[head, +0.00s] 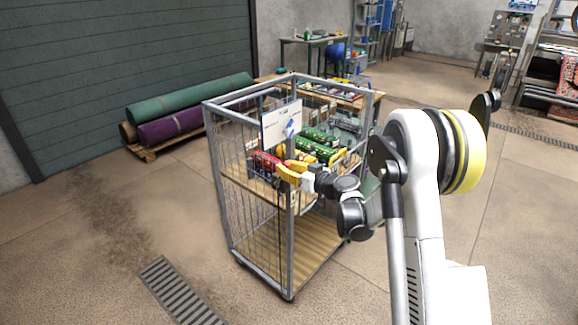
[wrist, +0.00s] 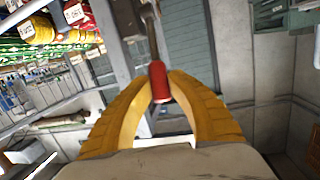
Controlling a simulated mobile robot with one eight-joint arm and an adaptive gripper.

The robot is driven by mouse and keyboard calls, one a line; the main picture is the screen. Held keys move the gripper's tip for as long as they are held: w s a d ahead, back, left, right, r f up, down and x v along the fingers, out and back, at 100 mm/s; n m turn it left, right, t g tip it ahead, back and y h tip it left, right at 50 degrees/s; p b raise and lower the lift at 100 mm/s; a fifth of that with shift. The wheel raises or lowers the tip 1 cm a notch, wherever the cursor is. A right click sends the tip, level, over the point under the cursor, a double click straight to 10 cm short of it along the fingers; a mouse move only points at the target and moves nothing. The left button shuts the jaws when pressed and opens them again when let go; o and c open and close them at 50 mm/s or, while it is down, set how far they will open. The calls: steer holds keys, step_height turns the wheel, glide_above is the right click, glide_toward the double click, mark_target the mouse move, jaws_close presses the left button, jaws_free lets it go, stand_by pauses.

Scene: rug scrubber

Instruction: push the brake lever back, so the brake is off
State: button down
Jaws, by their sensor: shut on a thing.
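The brake lever (wrist: 152,40) shows in the wrist view as a dark bar with a red grip (wrist: 159,88) at its near end. My gripper (wrist: 160,78) has its yellow fingers closed on the red grip, one on each side. In the head view my gripper (head: 282,171) is at the near upright of the wire cage trolley (head: 290,240), just below a white sign (head: 281,126). The lever cannot be made out clearly there.
The trolley's upper shelf holds red, yellow and green packs (head: 318,147); its lower deck (head: 306,255) is bare. Rolled rugs (head: 190,108) lie on a pallet at the left. A floor drain (head: 178,290) is in front. The floor left of the trolley is open.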

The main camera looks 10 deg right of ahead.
steer(key=shift+w+a+r+g+h+p, duration=0.3)
steer(key=shift+w+a+r+g+p, duration=0.05)
steer(key=shift+w+g+p, duration=0.1)
steer(key=shift+f, duration=0.1)
steer(key=c, duration=1.3)
jaws_free()
steer(key=shift+o, duration=0.2)
steer(key=shift+f, duration=0.15)
